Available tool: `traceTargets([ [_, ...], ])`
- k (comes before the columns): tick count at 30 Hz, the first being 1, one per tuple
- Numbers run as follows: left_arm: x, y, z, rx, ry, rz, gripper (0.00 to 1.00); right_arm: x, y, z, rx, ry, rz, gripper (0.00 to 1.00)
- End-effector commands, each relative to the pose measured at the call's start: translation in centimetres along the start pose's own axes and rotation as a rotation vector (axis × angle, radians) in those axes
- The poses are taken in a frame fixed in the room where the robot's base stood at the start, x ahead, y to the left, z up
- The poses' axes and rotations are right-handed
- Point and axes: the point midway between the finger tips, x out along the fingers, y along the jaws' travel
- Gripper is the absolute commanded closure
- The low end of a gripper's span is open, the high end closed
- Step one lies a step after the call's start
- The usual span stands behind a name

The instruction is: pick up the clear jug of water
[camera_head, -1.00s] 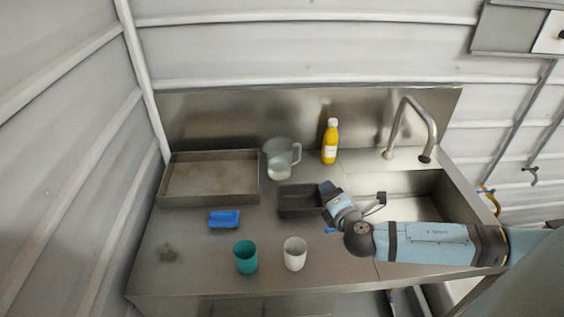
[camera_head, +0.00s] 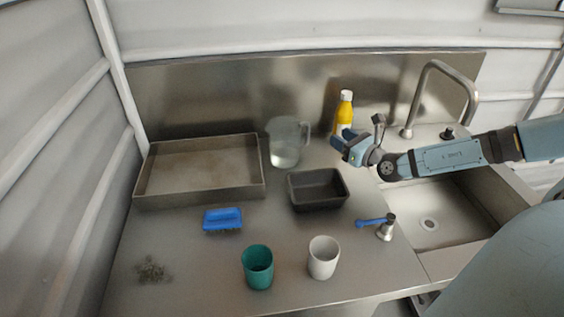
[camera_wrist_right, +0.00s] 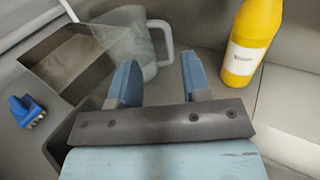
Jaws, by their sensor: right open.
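The clear jug of water (camera_head: 285,145) stands upright on the steel counter near the back wall, its handle on the right side. My right gripper (camera_head: 343,138) is to the right of the jug, in front of the yellow bottle, apart from the jug. In the right wrist view the jug (camera_wrist_right: 143,45) is ahead and left, partly behind the left finger, with its handle near the gap. My right gripper (camera_wrist_right: 158,80) is open with nothing between its blue fingers. My left gripper is not in view.
A yellow bottle (camera_head: 345,104) stands behind my right gripper. A dark tray (camera_head: 318,205) lies in front of the jug, and a large steel tray (camera_head: 150,203) is to its left. A blue brush (camera_head: 222,219), teal cup (camera_head: 257,267) and white cup (camera_head: 323,258) stand nearer. A sink (camera_head: 440,205) is right.

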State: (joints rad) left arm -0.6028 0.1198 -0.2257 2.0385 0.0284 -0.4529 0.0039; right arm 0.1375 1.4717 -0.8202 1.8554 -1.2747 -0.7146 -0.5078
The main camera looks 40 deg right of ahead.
Motion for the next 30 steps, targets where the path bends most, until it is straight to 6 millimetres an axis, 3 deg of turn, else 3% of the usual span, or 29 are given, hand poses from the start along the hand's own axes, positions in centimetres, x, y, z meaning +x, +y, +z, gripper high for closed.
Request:
traceTargets([
  [1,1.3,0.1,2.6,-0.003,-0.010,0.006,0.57,0.0,0.0,-2.8,0.000,-0.001,0.000,0.57],
  [6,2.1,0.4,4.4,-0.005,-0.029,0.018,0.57,0.0,0.0,-4.7,0.001,-0.002,-0.001,0.57],
  [11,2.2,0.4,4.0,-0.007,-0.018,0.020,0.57,0.5,0.0,-5.0,0.003,-0.003,-0.001,0.57],
  [21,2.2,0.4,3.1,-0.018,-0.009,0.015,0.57,6.7,0.0,-4.7,0.005,-0.006,-0.002,0.57],
  [30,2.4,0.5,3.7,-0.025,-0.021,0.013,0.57,9.2,-0.1,-4.8,0.004,-0.003,-0.001,0.57],
])
